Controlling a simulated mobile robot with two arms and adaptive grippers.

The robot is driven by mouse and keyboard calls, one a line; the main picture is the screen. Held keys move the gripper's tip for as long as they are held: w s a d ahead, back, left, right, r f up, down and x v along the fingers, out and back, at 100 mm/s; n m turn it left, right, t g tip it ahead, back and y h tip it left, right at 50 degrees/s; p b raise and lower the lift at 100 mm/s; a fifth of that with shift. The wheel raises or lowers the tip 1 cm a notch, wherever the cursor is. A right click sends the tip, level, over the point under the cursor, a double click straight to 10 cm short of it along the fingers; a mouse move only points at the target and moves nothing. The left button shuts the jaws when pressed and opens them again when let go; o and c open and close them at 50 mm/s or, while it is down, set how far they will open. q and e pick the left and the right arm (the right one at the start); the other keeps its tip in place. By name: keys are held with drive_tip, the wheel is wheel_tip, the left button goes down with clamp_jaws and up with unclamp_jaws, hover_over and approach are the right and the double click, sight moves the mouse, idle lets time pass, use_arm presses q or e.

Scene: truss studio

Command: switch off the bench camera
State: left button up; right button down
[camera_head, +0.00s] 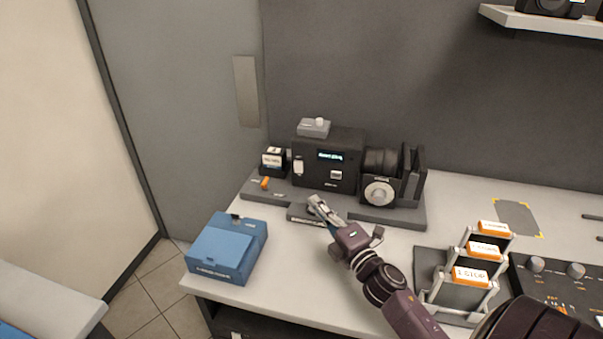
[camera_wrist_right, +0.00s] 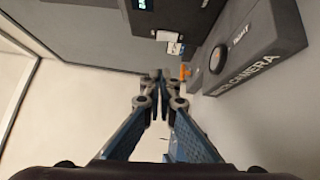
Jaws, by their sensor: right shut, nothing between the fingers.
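The bench camera (camera_head: 345,172) is a black boxy body with a lens and a dial at its right, on a grey base at the back of the bench. Its small screen is lit with cyan text. My right gripper (camera_head: 317,205) is shut and empty in front of the base, close to a grey block (camera_head: 297,216) there. In the right wrist view the closed fingertips (camera_wrist_right: 160,76) lie beside this block (camera_wrist_right: 265,50), which reads "CAMERA" and carries a round dark button (camera_wrist_right: 220,59). I see no contact with it. My left gripper is not in view.
An orange lever (camera_head: 265,183) stands at the base's left end. A blue box (camera_head: 228,250) sits at the front left. A rack with orange-labelled cards (camera_head: 470,275) and a dark knob panel (camera_head: 555,285) are at the right. Bench between blue box and base is clear.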

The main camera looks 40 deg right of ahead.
drive_tip(key=p, duration=0.2)
approach(296, 164)
drive_tip(key=w+a, duration=0.1)
drive_tip(key=w, duration=0.1)
drive_tip(key=w+a, duration=0.2)
drive_tip(key=shift+r, duration=0.1)
drive_tip(key=shift+w+d+r+p, duration=0.1)
drive_tip(key=shift+w+d+p, duration=0.45)
drive_tip(key=shift+d, duration=0.4)
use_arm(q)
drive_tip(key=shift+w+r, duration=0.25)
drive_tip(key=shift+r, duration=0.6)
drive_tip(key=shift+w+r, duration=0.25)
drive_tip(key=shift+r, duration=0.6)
use_arm(e)
drive_tip(key=shift+w+d, duration=0.5)
drive_tip(key=shift+d, duration=0.05)
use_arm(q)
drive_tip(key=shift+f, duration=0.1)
use_arm(e)
drive_tip(key=shift+d, duration=0.1)
drive_tip(key=shift+w+d+r, duration=0.1)
drive_tip(key=shift+w+d, duration=0.05)
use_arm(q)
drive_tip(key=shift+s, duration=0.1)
